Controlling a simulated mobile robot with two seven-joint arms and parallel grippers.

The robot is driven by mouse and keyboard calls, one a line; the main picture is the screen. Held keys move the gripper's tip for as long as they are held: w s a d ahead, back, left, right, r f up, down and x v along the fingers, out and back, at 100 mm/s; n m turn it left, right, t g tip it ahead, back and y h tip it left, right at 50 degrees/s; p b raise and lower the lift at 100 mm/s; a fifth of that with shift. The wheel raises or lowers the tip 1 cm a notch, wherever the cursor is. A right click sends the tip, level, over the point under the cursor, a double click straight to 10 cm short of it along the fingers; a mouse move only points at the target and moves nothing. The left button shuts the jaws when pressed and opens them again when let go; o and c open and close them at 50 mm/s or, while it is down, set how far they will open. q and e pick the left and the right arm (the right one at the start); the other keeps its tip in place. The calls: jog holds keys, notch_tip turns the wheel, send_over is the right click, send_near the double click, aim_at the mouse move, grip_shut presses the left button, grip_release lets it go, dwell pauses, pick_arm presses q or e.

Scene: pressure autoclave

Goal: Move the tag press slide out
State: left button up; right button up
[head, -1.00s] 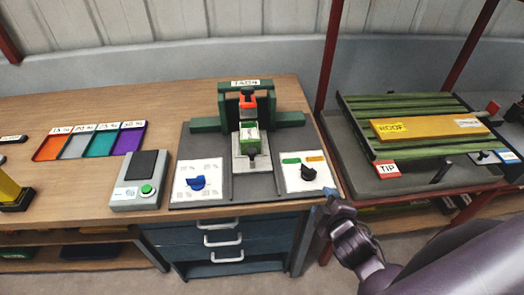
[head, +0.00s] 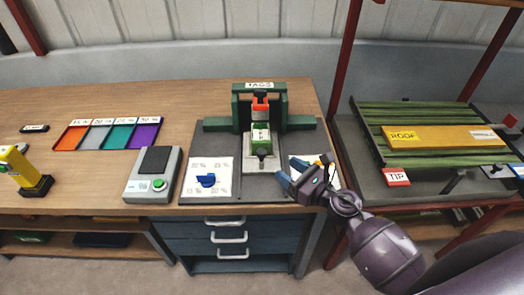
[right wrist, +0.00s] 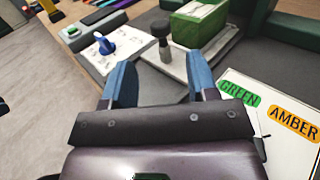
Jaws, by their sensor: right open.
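The green tag press (head: 240,108), marked TAGS, stands on a dark grey base on the bench. Its light grey slide (head: 249,163) carries a green block (head: 261,135) under the orange press head (head: 260,104). A dark knob (head: 264,152) stands at the slide's front end; in the right wrist view the knob (right wrist: 161,32) is upright beyond my fingertips. My right gripper (head: 290,172) is open and empty, right of the knob and apart from it. In the right wrist view its blue fingers (right wrist: 160,78) point toward the slide. My left gripper is not in view.
A white card with a blue dial (head: 207,180) lies left of the slide. A GREEN/AMBER card (right wrist: 268,108) lies under my right gripper. A grey scale (head: 153,175) and coloured trays (head: 108,134) are further left. A red post (head: 344,90) and a rack stand right.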

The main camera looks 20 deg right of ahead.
aim_at(265, 154)
jog(key=p+x, duration=0.1)
jog(key=x, duration=0.9)
jog(key=shift+w, duration=0.1)
grip_shut()
